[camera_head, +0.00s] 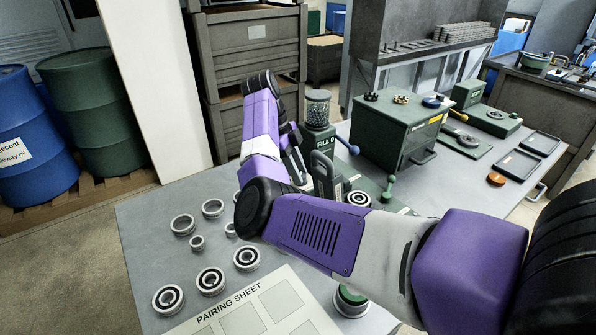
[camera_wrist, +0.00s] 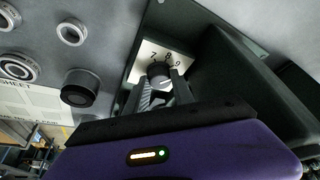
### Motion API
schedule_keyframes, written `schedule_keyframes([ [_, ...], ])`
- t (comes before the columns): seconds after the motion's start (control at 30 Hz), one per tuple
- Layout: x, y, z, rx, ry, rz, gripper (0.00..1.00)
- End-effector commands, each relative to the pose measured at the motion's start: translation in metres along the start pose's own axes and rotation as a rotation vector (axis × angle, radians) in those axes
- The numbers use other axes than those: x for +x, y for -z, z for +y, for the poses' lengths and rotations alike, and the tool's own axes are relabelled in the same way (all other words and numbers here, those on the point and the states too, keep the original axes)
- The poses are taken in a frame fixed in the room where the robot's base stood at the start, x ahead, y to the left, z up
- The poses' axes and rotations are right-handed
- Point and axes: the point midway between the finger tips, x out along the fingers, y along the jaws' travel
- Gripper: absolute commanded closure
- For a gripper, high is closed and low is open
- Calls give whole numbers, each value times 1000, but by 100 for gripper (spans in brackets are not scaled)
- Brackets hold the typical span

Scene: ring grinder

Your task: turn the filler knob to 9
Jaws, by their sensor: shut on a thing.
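The filler (camera_head: 322,142) is a dark green unit with a clear jar of small beads on top and a FILL label, in the middle of the head view. In the wrist view its knob (camera_wrist: 158,71) is a dark round cap in front of a pale dial plate (camera_wrist: 146,56) showing 7, 8 and 9. A pale line shows on the knob, but I cannot tell exactly which number it points to. My gripper (camera_wrist: 161,90) is shut on the knob, with a finger on either side. In the head view my arm hides the knob and most of the fingers.
Several metal rings and bearings (camera_head: 210,281) lie on the grey table left of my arm, beside a pairing sheet (camera_head: 240,308). A green boxy machine (camera_head: 398,135) and small trays (camera_head: 518,163) stand to the right. A green-knobbed lever (camera_head: 389,187) is close to my forearm.

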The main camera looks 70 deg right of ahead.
Motion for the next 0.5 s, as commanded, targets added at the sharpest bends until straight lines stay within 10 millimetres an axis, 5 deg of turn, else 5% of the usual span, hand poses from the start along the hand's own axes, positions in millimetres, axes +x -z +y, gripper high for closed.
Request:
schedule_keyframes([
  [0.07,-1,0,0,1,2,-1,100],
  [0.1,-1,0,0,1,2,-1,63],
  [0.17,-1,0,0,1,2,-1,51],
  [0.5,-2,0,0,0,1,-1,49],
])
